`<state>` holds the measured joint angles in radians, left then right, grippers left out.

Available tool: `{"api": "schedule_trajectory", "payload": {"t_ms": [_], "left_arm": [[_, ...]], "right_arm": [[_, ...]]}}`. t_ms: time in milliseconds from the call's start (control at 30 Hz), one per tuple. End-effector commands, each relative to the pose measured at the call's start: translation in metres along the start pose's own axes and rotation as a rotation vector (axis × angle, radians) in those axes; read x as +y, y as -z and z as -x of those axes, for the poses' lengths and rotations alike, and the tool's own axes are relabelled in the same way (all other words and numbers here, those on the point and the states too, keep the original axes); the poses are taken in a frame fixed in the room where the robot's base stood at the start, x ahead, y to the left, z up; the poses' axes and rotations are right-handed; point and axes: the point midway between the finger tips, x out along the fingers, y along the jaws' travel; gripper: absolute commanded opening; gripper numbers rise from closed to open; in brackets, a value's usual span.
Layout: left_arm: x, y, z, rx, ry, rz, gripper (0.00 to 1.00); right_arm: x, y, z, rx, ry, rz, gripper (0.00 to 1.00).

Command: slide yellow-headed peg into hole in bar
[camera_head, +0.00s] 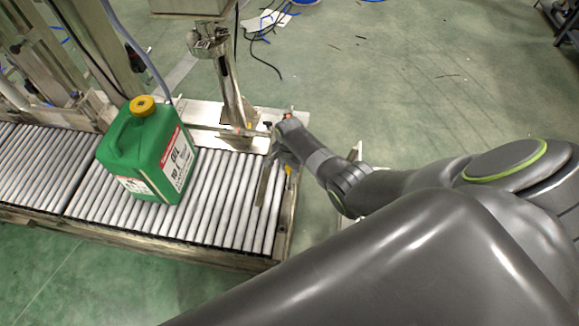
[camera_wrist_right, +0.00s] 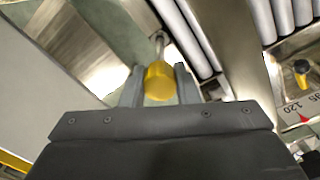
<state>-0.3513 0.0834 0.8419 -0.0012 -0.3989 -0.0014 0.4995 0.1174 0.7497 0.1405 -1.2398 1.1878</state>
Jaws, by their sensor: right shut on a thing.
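In the right wrist view a peg with a yellow head (camera_wrist_right: 159,83) and a thin metal shaft sits between the fingers of my right gripper (camera_wrist_right: 158,72). The gripper is shut on the head, and the shaft points away from it. In the head view my right gripper (camera_head: 276,157) is low at the right end of the roller conveyor, and the peg cannot be made out for sure. The bar's hole does not show clearly, so I cannot tell whether the shaft tip touches or enters it. My left gripper is not in view.
The roller conveyor (camera_head: 229,205) carries a green canister (camera_head: 128,150) with a yellow cap, left of the gripper. A metal post (camera_head: 229,85) stands behind. A yellow-and-black knob (camera_wrist_right: 302,68) sits by a numbered scale (camera_wrist_right: 296,112). Open green floor lies to the right.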

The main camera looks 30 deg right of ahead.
Motion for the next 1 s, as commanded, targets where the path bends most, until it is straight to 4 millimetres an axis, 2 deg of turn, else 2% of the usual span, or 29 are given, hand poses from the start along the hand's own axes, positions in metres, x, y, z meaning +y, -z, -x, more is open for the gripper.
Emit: {"api": "schedule_trajectory", "payload": {"t_ms": [833, 867, 1000], "left_arm": [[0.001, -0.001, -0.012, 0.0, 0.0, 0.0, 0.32], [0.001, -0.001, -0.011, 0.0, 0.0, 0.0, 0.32], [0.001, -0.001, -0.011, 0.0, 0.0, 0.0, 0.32]], "right_arm": [[0.0, 0.0, -0.014, 0.0, 0.0, 0.0, 0.06], [0.0, 0.0, -0.013, 0.0, 0.0, 0.0, 0.3], [0.0, 0.0, -0.013, 0.0, 0.0, 0.0, 0.48]]}}
